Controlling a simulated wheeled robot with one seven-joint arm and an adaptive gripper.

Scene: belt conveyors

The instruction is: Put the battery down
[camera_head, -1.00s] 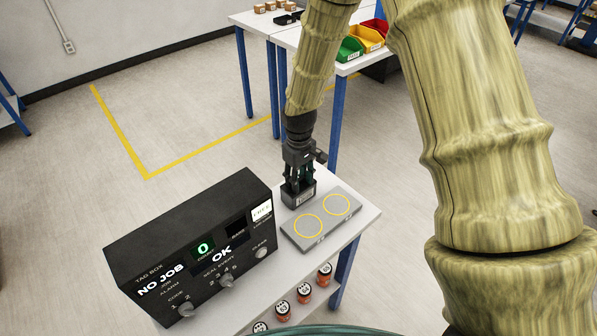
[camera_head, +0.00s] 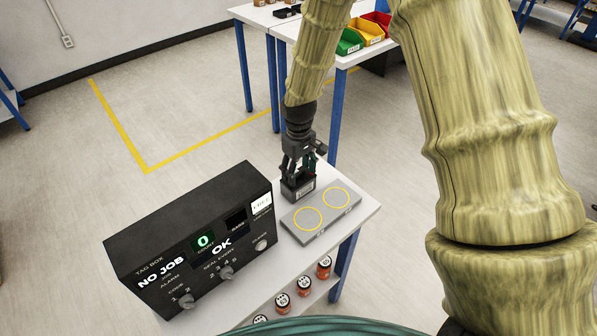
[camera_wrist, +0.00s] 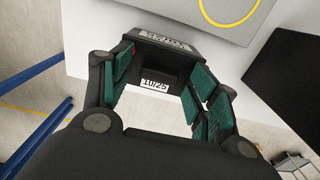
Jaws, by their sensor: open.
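The battery is a dark block with white labels. In the head view the battery (camera_head: 298,194) stands on the white table (camera_head: 340,232), behind the grey plate with two yellow circles (camera_head: 322,213). My gripper (camera_head: 299,176) is directly above it, pointing down. In the wrist view the battery (camera_wrist: 160,58) shows a label reading 10/25, and the green-padded fingers of my gripper (camera_wrist: 160,88) are spread on either side of it. Whether the pads touch it is hard to tell. The wrist view also shows a corner of the grey plate (camera_wrist: 190,12).
The black tag box (camera_head: 190,240) stands left of the battery, its displays reading NO JOB, 0 and OK. Several orange cylinders (camera_head: 303,284) sit on a lower shelf in front. Another white table (camera_head: 290,32) with coloured bins (camera_head: 365,34) is behind.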

